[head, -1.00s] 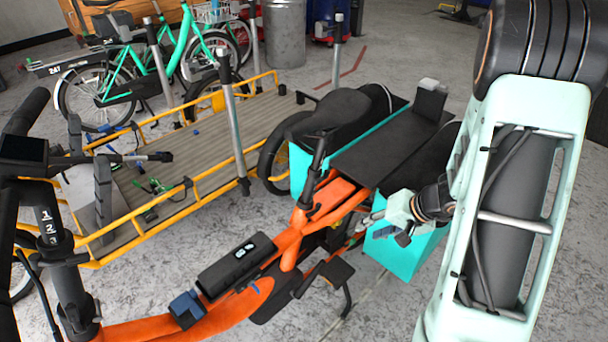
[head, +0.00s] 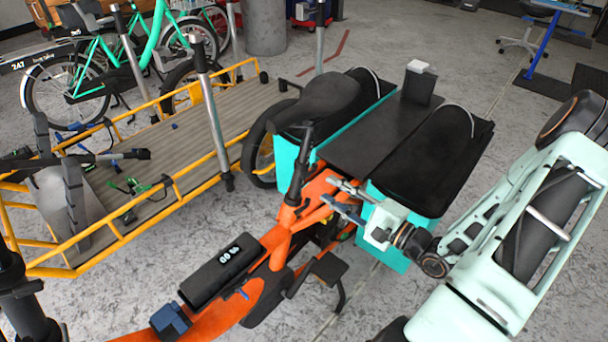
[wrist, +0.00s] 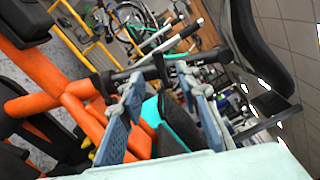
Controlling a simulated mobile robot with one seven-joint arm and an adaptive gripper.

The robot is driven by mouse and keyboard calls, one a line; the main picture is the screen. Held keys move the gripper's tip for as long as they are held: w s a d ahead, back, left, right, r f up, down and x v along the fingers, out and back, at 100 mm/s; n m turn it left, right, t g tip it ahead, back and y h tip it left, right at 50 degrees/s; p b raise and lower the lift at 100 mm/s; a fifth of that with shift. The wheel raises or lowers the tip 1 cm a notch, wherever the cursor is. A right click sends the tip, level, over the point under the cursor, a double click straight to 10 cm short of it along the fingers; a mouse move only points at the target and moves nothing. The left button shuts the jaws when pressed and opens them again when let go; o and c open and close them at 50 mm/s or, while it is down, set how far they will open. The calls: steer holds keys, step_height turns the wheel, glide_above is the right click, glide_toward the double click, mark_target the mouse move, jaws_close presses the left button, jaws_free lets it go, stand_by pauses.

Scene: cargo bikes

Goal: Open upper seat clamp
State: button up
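The orange bike's black seat post (head: 297,178) rises from its frame to the black saddle (head: 322,98). In the wrist view the post (wrist: 133,75) lies almost sideways, with the saddle (wrist: 258,45) at upper right. A dark clamp-like collar (wrist: 160,68) shows on the post there; whether its lever is open or shut is too small to tell. My gripper (head: 338,197) is right of the post's lower part, its fingers apart and pointing towards it. In the wrist view my gripper (wrist: 160,88) is open and empty, its fingertips close to the post; contact is unclear.
A teal-sided rear carrier with black pads (head: 435,160) stands just behind my gripper. A yellow-railed cargo platform (head: 190,135) with upright metal posts lies left. The orange frame (head: 265,275) and a black battery-like box (head: 227,265) are in front.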

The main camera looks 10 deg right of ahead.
mark_target(308, 176)
steer(key=b+x, duration=0.1)
steer(key=x, duration=0.8)
steer(key=shift+c, duration=0.4)
jaws_close()
